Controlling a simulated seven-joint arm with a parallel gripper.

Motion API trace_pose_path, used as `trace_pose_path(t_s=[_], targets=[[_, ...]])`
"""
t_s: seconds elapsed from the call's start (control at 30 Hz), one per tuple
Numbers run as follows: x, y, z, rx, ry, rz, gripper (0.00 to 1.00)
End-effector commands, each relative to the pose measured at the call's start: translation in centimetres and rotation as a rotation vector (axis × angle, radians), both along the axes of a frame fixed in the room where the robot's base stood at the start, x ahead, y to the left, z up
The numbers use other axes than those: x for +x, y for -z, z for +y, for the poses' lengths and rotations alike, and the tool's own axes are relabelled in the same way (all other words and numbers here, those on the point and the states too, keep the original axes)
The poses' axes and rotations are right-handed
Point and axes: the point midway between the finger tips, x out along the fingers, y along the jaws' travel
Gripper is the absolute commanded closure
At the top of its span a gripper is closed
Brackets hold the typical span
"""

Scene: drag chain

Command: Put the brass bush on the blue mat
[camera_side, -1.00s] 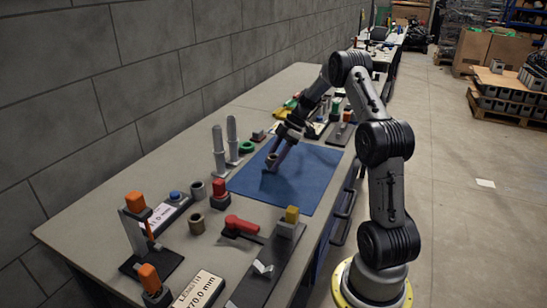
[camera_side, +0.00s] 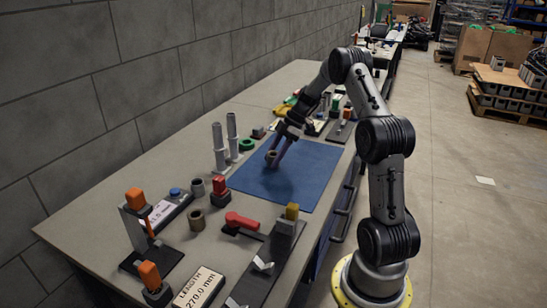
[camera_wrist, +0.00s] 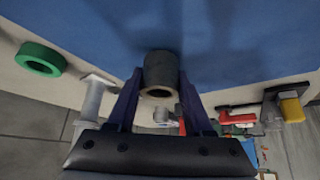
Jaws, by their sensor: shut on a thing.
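My gripper (camera_side: 278,153) is shut on a short hollow bush (camera_side: 272,157) over the left part of the blue mat (camera_side: 300,185). In the wrist view the held bush (camera_wrist: 161,72) sits between the two fingers, dark grey-brown with a tan rim around its hole. Its shade makes it hard to say if it is brass. I cannot tell if it touches the mat. Another bush, tan-brown and brass-like (camera_side: 197,220), stands on the bench in front of the mat. A grey bush (camera_side: 198,187) stands behind that one.
Two grey posts (camera_side: 225,143) and a green ring (camera_side: 246,145) stand left of the mat. A red-topped block (camera_side: 220,190), a red-handled clamp (camera_side: 241,223) and an orange-topped gauge stand (camera_side: 136,200) are nearer. Most of the mat is clear.

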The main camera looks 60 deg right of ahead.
Motion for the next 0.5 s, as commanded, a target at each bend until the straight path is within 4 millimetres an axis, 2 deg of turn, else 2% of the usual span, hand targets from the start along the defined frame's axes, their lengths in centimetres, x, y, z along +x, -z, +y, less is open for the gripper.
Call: trace_pose_path(t_s=[0.5], targets=[[0.04, 0.40, -0.04, -0.001, 0.000, -0.002, 1.00]])
